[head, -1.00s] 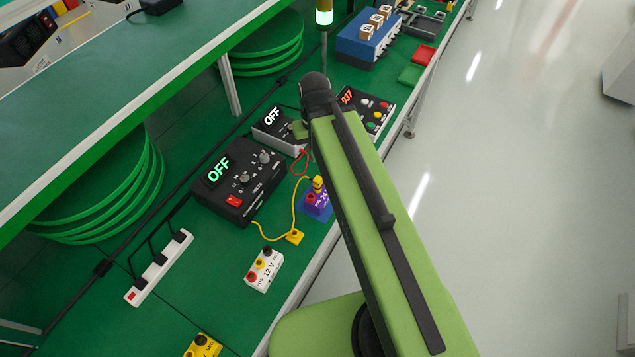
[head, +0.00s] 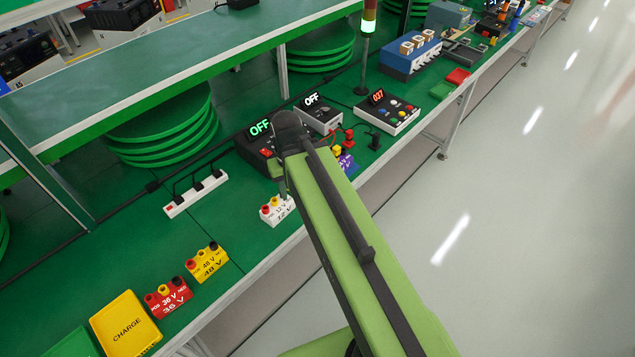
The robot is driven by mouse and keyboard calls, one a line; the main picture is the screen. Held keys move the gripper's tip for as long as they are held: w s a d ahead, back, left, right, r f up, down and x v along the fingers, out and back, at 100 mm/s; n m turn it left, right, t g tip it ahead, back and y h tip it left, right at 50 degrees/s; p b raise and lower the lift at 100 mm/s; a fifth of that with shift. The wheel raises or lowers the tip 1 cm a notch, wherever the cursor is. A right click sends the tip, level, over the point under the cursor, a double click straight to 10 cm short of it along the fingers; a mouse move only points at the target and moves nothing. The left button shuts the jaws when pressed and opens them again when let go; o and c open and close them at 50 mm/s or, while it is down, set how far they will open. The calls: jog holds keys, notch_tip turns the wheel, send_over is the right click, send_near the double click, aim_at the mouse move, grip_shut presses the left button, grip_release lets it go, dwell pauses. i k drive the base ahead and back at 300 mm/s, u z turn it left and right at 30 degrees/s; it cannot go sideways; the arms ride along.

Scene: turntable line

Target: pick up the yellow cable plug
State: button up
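The loose yellow cable plug does not show now; my raised arm covers the part of the bench where it lay a second ago. A yellow piece (head: 337,151) shows at the purple block (head: 347,164), just right of my arm. The white 12 V block (head: 275,212) stands left of my arm, partly covered by it. A thin part of my arm hangs down behind the dark elbow joint, toward the 12 V block. My gripper's fingers cannot be made out there.
The black supply reading OFF (head: 248,142) is partly behind my arm. A white power strip (head: 196,194), a yellow 48 V block (head: 207,264), a red 36 V block (head: 168,298) and a yellow CHARGE tray (head: 126,325) lie to the left. A signal post (head: 363,65) stands farther back.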

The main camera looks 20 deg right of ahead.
aim_at(336, 149)
jog(key=z, duration=0.15)
jog(key=k, duration=0.35)
jog(key=u, duration=1.1)
jog(key=i, duration=0.8)
jog(key=z, duration=0.05)
jog(key=k, duration=0.8)
jog(key=z, duration=0.15)
jog(key=i, duration=0.9)
jog(key=u, duration=0.1)
